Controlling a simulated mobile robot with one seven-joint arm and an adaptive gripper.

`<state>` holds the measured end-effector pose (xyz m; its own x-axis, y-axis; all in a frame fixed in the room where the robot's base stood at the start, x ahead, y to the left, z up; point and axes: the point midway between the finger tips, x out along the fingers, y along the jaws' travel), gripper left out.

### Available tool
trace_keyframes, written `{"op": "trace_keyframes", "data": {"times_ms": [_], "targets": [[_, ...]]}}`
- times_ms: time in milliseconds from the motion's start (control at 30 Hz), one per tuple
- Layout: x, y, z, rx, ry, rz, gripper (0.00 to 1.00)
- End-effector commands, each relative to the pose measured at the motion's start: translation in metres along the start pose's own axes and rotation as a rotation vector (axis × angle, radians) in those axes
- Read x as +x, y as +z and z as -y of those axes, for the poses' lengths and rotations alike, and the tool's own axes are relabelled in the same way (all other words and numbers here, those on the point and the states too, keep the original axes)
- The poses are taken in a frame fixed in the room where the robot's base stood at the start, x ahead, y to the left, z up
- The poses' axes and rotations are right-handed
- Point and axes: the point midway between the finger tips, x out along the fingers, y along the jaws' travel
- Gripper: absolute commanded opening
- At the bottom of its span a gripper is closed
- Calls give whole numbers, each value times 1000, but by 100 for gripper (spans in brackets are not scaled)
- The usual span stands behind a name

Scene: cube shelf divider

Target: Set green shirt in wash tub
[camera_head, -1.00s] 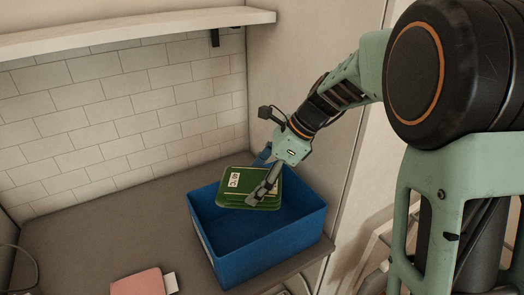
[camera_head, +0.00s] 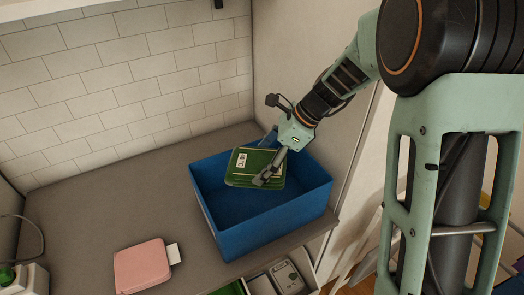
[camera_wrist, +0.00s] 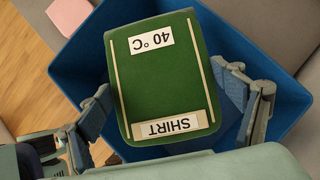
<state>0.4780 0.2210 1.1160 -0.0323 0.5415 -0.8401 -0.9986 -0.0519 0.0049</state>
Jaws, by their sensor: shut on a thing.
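The green shirt (camera_head: 247,168) is a folded, flat block with a white "40 °C" label. The wrist view shows the shirt (camera_wrist: 158,85) close up, with a second label reading "SHIRT". My gripper (camera_head: 267,177) is shut on the shirt, with its fingers at the shirt's two sides in the wrist view (camera_wrist: 172,112). The blue wash tub (camera_head: 268,232) stands on the grey counter. The shirt is over the tub's opening, toward its back left; I cannot tell whether it touches the tub's floor or wall. The wrist view shows the tub's blue rim (camera_wrist: 75,72) around the shirt.
A pink folded item (camera_head: 142,266) with a white tag lies on the counter (camera_head: 110,215) left of the tub. An open drawer (camera_head: 285,281) holding items is below the counter's front edge. A tiled wall is behind, and a side panel (camera_head: 305,80) stands right of the tub.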

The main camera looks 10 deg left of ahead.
Motion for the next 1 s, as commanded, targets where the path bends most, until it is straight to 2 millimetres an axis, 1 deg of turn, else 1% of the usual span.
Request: {"op": "trace_keyframes", "data": {"times_ms": [600,1000], "targets": [[68,-44,0,0,0,-1,54],[107,-69,1,1,-1,0,54]]}}
